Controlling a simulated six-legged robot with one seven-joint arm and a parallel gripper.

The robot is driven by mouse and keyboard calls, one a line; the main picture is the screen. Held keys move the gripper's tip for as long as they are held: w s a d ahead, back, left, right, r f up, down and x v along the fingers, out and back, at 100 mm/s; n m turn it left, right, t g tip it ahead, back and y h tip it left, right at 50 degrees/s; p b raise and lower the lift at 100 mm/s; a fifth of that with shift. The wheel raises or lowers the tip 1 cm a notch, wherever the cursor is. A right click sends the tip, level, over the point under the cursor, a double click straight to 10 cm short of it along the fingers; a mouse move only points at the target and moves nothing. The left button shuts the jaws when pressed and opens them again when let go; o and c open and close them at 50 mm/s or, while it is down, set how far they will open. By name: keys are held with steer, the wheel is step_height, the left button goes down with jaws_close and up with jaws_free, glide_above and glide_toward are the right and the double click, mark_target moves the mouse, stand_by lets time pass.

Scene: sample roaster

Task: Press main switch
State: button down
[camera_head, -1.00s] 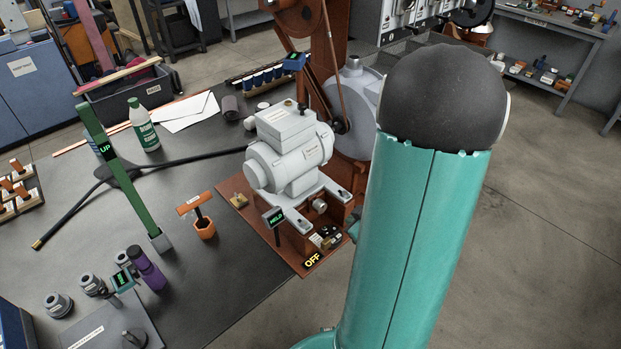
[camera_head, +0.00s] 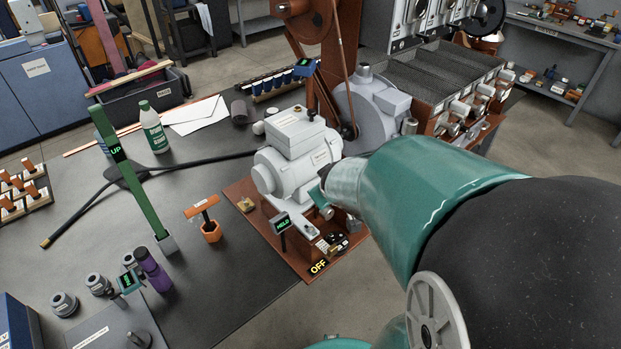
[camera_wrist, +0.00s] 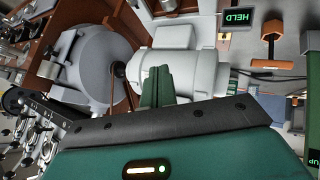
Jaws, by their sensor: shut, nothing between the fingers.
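A small switch block (camera_head: 332,242), black and light coloured, sits at the front corner of the brown machine base, behind a yellow "OFF" label (camera_head: 318,267). Which of its parts is the main switch is too small to tell. My gripper (camera_head: 321,200) is beside the grey motor (camera_head: 290,160), above and behind the switch block, and apart from the block. In the wrist view my gripper's green fingers (camera_wrist: 156,84) are together and empty, in front of the motor (camera_wrist: 190,72). The switch block is not visible in the wrist view.
A "HELD" sign (camera_head: 282,223) stands left of the switch block and also shows in the wrist view (camera_wrist: 237,16). An orange T-handle (camera_head: 211,230) and a green "UP" lever (camera_head: 135,185) stand on the dark bench. The front right of the bench is clear.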

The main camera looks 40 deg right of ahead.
steer(key=shift+s+a+r, duration=0.15)
steer(key=shift+a+r, duration=0.65)
steer(key=shift+a, duration=0.3)
steer(key=shift+s+a+r, duration=0.1)
steer(key=shift+a+r, duration=0.65)
steer(key=shift+a, duration=0.35)
steer(key=s+a+r+g+y, duration=0.1)
steer(key=s+a+r+y, duration=0.1)
steer(key=a, duration=0.7)
steer(key=s+a+r+y, duration=0.2)
steer(key=s+a+r, duration=0.3)
steer(key=s+a, duration=0.2)
steer(key=shift+a+r+g+y, duration=0.15)
steer(key=shift+a+g+y, duration=0.25)
steer(key=shift+a, duration=0.65)
steer(key=shift+a, duration=0.1)
